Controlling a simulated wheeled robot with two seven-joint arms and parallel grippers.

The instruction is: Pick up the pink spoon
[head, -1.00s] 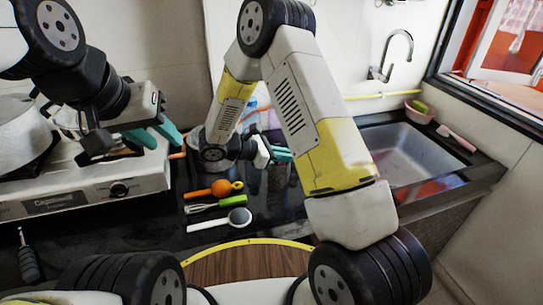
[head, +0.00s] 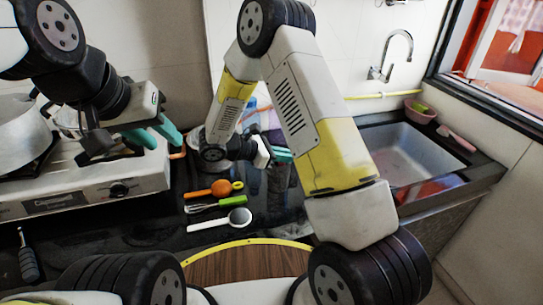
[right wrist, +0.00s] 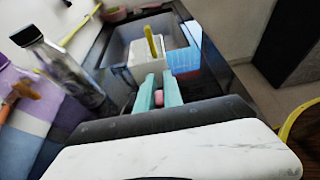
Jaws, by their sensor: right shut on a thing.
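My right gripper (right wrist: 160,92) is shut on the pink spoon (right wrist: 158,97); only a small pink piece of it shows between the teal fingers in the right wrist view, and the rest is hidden. In the head view my right gripper (head: 282,155) is over the dark counter, partly behind my own arm, and the spoon cannot be made out there. My left gripper (head: 166,145) is open and empty in front of the stove.
An orange spoon (head: 212,189), a green-handled whisk (head: 231,201) and a white ladle (head: 207,224) lie on the counter. A metal bottle (right wrist: 62,70), a white holder (right wrist: 146,72) and a blue basket (right wrist: 184,61) stand near the right gripper. A sink (head: 408,158) lies right.

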